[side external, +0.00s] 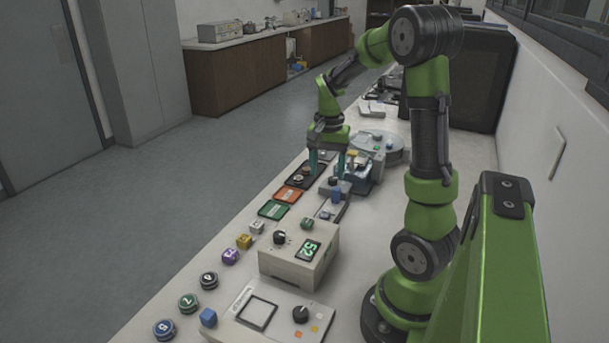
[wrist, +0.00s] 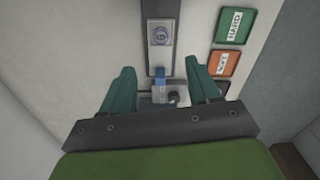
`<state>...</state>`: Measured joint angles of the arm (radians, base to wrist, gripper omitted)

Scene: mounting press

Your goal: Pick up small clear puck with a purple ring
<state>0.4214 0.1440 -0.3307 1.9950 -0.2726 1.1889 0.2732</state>
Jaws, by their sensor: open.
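In the side view that plate area (side external: 326,213) is small, and I cannot make out the puck clearly. My gripper (side external: 327,166) is open, pointing down above the far part of the bench. In the wrist view my gripper (wrist: 161,76) has its two teal fingers apart, with nothing held between them.
Green (side external: 273,210) and orange (side external: 289,195) label mats lie along the bench's left side. A beige box with a green display (side external: 310,249) stands nearer. Several coloured pucks and cubes, including a purple one (side external: 230,257), line the near left edge. A round tray (side external: 385,147) stands behind.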

